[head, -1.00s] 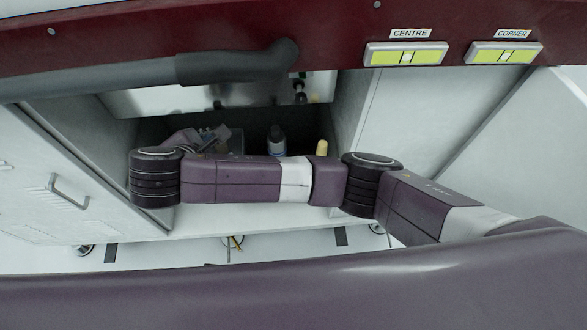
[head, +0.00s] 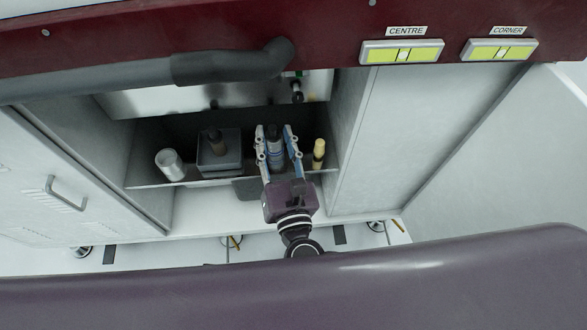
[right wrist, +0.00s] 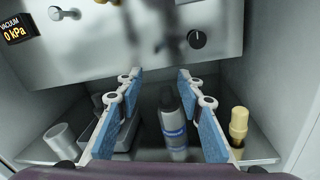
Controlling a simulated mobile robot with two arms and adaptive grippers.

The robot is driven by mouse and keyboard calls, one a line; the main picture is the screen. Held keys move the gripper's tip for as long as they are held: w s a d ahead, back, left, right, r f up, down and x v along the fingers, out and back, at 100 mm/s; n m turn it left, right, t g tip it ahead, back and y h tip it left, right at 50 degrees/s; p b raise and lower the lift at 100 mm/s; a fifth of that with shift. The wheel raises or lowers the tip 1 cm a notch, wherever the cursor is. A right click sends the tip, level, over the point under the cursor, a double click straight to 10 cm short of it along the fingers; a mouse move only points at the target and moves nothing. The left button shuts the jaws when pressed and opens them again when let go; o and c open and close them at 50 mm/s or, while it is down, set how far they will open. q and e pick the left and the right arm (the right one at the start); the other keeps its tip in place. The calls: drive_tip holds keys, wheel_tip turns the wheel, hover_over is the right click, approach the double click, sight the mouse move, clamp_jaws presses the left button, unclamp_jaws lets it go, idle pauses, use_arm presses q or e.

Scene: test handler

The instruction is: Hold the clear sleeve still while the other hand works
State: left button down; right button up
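My right gripper (head: 274,131) reaches into the cabinet recess. Its blue-padded fingers are open, one on each side of a dark-capped bottle with a blue and white label (head: 275,156). In the right wrist view the gripper (right wrist: 159,76) has gaps on both sides of the bottle (right wrist: 172,130). A pale, hollow-looking cylinder (head: 170,165) stands tilted at the left of the shelf, apart from the gripper; it also shows in the right wrist view (right wrist: 60,142). I cannot tell whether it is the clear sleeve. My left gripper is not in view.
A grey box (head: 219,163) with a dark-topped item stands between the cylinder and bottle. A yellow-topped item (head: 319,152) stands close on the right. The metal panel behind carries a black knob (right wrist: 197,39) and a vacuum display (right wrist: 14,28). Cabinet walls bound both sides.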

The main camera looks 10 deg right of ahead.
sight(275, 133)
drive_tip(key=s+d+f+n+y, duration=0.3)
drive_tip(key=s+f+n, duration=0.1)
drive_tip(key=s+n, duration=0.15)
drive_tip(key=shift+m+g, duration=0.25)
drive_tip(key=shift+g, duration=0.15)
drive_tip(key=x, duration=1.1)
drive_tip(key=shift+w+a, duration=0.1)
drive_tip(key=shift+w, duration=0.15)
